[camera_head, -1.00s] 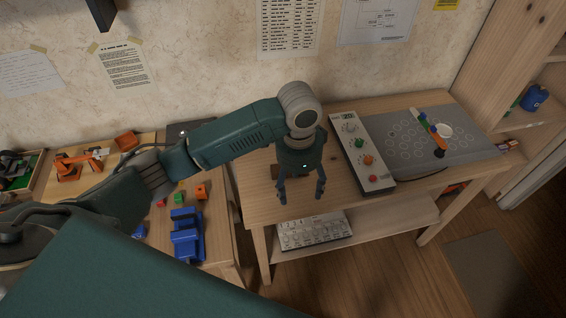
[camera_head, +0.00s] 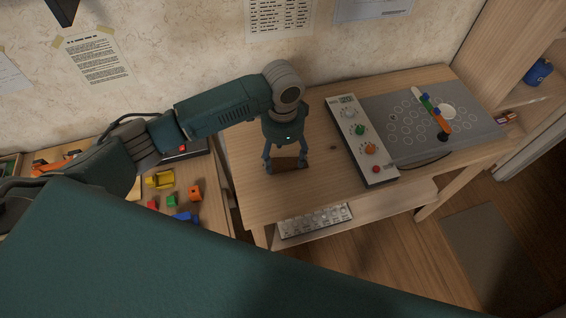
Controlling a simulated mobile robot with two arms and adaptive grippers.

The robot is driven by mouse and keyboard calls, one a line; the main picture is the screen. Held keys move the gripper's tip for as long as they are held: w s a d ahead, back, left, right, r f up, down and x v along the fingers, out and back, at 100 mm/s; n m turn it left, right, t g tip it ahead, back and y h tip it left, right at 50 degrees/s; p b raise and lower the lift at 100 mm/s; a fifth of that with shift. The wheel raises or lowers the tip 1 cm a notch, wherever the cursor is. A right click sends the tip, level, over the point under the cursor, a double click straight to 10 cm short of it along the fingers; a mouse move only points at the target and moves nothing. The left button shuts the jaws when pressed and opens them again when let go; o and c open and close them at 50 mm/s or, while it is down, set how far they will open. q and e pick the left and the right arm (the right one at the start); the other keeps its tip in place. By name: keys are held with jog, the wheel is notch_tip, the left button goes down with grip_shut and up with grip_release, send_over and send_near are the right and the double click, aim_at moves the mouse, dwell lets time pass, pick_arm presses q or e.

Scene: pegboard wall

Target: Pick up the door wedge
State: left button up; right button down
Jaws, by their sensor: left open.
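A small brown block (camera_head: 285,163), which looks like the door wedge, lies on the wooden table (camera_head: 262,200) left of the control box. My left gripper (camera_head: 286,168) points down over it. The gripper is open, with one finger on each side of the block. The gripper's palm hides part of the block, and I cannot tell whether the fingers touch it. My right gripper is not in view.
A control box with knobs (camera_head: 362,143) stands right of the gripper. A grey board (camera_head: 400,120) with circles and coloured pieces lies beyond it. Small coloured blocks and a yellow piece (camera_head: 160,180) lie on the left table. A white keypad-like panel (camera_head: 315,221) sits on the lower shelf.

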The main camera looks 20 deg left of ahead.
aim_at(281, 165)
pick_arm(q)
jog(key=f, duration=0.4)
jog(key=shift+a+p, duration=0.3)
jog(key=shift+p, duration=0.1)
jog(key=shift+f, duration=0.35)
jog(key=c, duration=1.3)
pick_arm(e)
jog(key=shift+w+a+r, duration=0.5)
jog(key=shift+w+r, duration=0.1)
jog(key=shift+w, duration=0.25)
